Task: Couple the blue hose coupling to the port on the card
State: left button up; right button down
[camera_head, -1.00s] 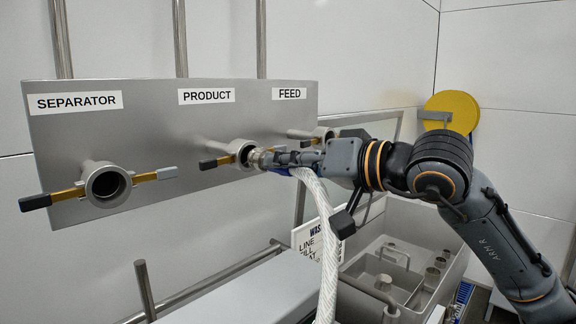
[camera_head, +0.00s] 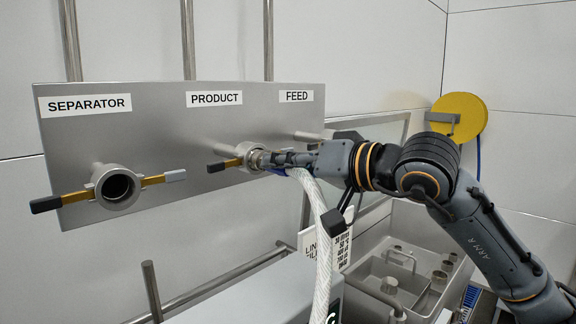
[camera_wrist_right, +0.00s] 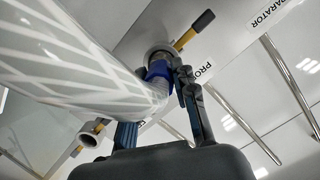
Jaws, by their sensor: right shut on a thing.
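The blue hose coupling (camera_wrist_right: 158,70) is on the end of a white braided hose (camera_head: 324,245). It is at the mouth of the PRODUCT port (camera_head: 247,156) and lined up with it. I cannot tell whether it is fully seated. My right gripper (camera_head: 280,160) is shut on the coupling, its fingers beside the blue collar in the wrist view. The SEPARATOR port (camera_head: 117,188) is open and empty at the left. The FEED port is mostly hidden behind my arm. The card (camera_head: 341,236) stands below, partly covered by the hose; its full text is unreadable. My left gripper is not in view.
The ports sit on a grey metal panel (camera_head: 75,140) with amber, dark-tipped levers (camera_head: 221,166) beside them. A steel basin (camera_head: 400,275) with fittings is at the lower right. A yellow disc (camera_head: 463,117) hangs on the back wall. A rail (camera_head: 230,270) runs below the panel.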

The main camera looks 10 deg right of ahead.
jog(key=shift+w+a, duration=0.35)
jog(key=shift+w, duration=0.15)
jog(key=c, duration=1)
grip_release()
jog(key=v, duration=1.2)
jog(key=shift+a, duration=0.1)
